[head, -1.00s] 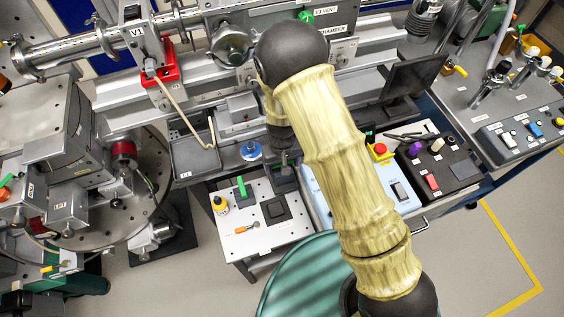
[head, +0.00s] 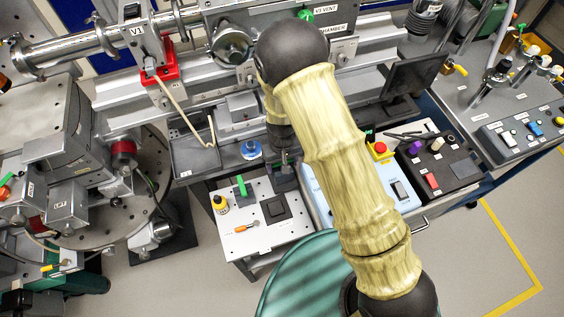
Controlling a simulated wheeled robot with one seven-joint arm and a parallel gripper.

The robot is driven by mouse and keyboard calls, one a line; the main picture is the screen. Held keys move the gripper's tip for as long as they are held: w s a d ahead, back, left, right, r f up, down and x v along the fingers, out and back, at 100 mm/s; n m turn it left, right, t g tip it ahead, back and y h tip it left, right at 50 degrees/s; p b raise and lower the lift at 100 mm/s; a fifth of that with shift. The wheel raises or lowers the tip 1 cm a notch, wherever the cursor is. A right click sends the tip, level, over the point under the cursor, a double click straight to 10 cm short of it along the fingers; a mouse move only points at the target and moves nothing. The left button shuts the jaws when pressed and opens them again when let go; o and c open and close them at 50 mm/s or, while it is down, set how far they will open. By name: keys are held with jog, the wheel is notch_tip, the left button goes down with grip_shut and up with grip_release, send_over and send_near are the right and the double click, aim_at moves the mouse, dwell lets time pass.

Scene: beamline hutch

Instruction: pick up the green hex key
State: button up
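A small green piece (head: 241,185), which looks like the green hex key, is on the left part of a pale perforated work plate (head: 232,240). It is too small to make out its exact shape. My gripper (head: 285,160) points down above the back right part of the plate, to the right of the green piece and apart from it. The fingers are small, dark and partly merged with the dark block behind them, so I cannot tell whether they are open or shut.
The plate also carries a yellow-capped bottle (head: 220,204), an orange-handled tool (head: 245,228) and a dark square block (head: 275,208). A blue-white control box (head: 313,190) with a red button is just right. A grey tray (head: 196,160) and the metal rail are behind.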

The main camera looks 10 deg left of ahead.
notch_tip(320, 180, up, 10)
jog(key=shift+b, duration=0.5)
jog(key=shift+f, duration=0.1)
dwell(1.2)
